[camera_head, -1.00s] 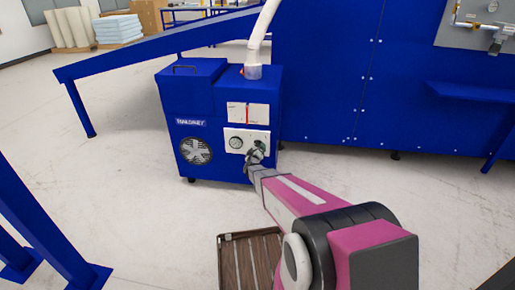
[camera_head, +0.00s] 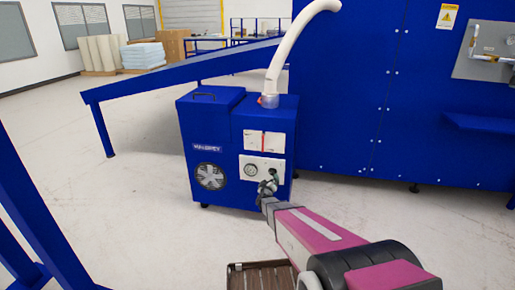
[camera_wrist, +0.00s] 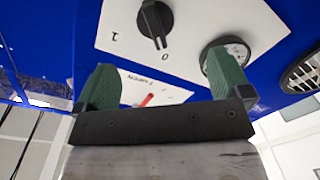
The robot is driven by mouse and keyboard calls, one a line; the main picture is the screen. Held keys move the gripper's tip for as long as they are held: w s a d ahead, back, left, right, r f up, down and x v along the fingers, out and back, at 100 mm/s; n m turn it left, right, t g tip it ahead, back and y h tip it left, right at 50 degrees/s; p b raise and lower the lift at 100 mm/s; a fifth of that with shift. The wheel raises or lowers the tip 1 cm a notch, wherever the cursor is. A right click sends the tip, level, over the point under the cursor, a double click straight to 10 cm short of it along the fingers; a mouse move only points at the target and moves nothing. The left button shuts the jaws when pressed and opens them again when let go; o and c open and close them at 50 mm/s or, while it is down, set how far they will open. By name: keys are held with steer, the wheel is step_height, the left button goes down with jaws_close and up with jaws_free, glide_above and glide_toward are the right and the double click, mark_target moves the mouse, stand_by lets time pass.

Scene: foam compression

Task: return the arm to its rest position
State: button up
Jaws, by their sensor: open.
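My magenta and grey arm reaches up from the lower right of the head view toward a blue machine (camera_head: 222,150). My gripper (camera_head: 268,186) is in front of the machine's white control panel (camera_head: 254,163). In the wrist view my gripper (camera_wrist: 165,88) is open, with its two green fingers apart and nothing between them. A black rotary knob (camera_wrist: 155,22) with marks 1 and 0 shows beyond the fingers, apart from them. A round gauge (camera_wrist: 232,50) is partly hidden behind the right finger.
A white hose (camera_head: 290,50) rises from the machine's top. A large blue cabinet (camera_head: 350,100) stands at the right, and a blue sloping frame (camera_head: 150,82) runs behind. A brown slatted pallet (camera_head: 258,277) lies low near my arm. The floor (camera_head: 120,215) at left is clear.

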steer(key=s+a+r+g+y, duration=0.2)
steer(key=s+r+g+y, duration=0.15)
steer(key=s, duration=0.25)
steer(key=s+a+r+g+y, duration=0.2)
steer(key=s+g+y, duration=0.15)
steer(key=s, duration=0.25)
steer(key=s+d+r+m+g, duration=0.1)
steer(key=s+r+g, duration=0.1)
steer(key=s, duration=0.5)
steer(key=s+d+r+m+g+h, duration=0.1)
steer(key=s+g, duration=0.3)
steer(key=s, duration=0.4)
steer(key=s+d+r+m+g+h, duration=0.1)
steer(key=s+d+r+m+g, duration=0.1)
steer(key=s, duration=0.5)
steer(key=shift+s+d+r+m+g, duration=0.15)
steer(key=shift+d+r+m+g, duration=0.15)
steer(key=shift+d+r+g, duration=0.5)
steer(key=shift+a+f, duration=0.15)
steer(key=shift+f, duration=0.2)
